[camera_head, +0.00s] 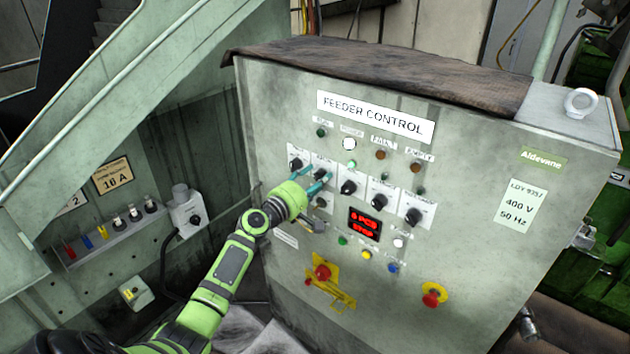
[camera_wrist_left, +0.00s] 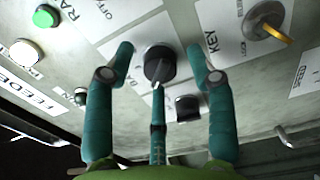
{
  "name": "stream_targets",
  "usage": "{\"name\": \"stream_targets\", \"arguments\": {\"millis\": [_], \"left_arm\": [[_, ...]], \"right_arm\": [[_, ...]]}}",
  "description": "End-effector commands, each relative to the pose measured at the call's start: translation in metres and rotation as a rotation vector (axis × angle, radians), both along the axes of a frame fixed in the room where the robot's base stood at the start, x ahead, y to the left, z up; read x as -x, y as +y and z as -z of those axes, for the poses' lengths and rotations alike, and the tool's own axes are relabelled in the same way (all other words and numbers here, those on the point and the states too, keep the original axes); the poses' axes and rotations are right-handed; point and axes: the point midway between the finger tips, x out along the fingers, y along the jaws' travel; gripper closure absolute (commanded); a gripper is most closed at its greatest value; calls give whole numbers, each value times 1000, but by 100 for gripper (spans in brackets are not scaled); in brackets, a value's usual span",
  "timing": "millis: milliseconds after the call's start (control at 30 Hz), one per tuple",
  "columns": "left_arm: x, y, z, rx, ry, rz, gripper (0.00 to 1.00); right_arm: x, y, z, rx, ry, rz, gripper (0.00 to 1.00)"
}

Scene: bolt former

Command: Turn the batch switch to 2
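The feeder control cabinet (camera_head: 262,110) has a row of black rotary switches on white plates. My left gripper (camera_head: 312,180) is at the left part of this row, partly covering the switches there. In the left wrist view, a black rotary knob (camera_wrist_left: 158,64) with a pale pointer line sits between the teal fingers of my left gripper (camera_wrist_left: 163,62). The fingers are spread with a gap on each side of the knob, so the gripper is open. The plates are too small or cut off to read the batch label. My right gripper is not in view.
Other knobs (camera_head: 379,201) continue to the right. Red emergency buttons (camera_head: 434,296) sit lower down. In the wrist view, a key switch (camera_wrist_left: 264,22) and a small black switch (camera_wrist_left: 185,108) are close to the fingers.

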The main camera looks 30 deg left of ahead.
Motion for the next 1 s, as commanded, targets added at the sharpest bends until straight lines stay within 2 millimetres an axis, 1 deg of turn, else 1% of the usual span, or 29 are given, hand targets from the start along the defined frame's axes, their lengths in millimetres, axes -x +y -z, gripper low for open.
{"name": "stream_targets", "arguments": {"millis": [200, 333, 467, 700, 800, 900, 1000], "left_arm": [[1, 0, 0, -1, 0, 0, 44], [11, 1, 1, -1, 1, 0, 44], [32, 2, 2, -3, 3, 0, 44], [81, 6, 2, -1, 3, 1, 44], [97, 7, 1, -2, 3, 1, 44], [109, 8, 1, 1, 2, 0, 44], [117, 9, 1, 0, 1, 0, 44]], "right_arm": [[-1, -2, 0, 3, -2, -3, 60], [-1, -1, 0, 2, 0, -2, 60], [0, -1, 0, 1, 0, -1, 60], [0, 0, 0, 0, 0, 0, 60], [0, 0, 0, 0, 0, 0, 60], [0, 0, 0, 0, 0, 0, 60], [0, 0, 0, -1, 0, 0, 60]]}}
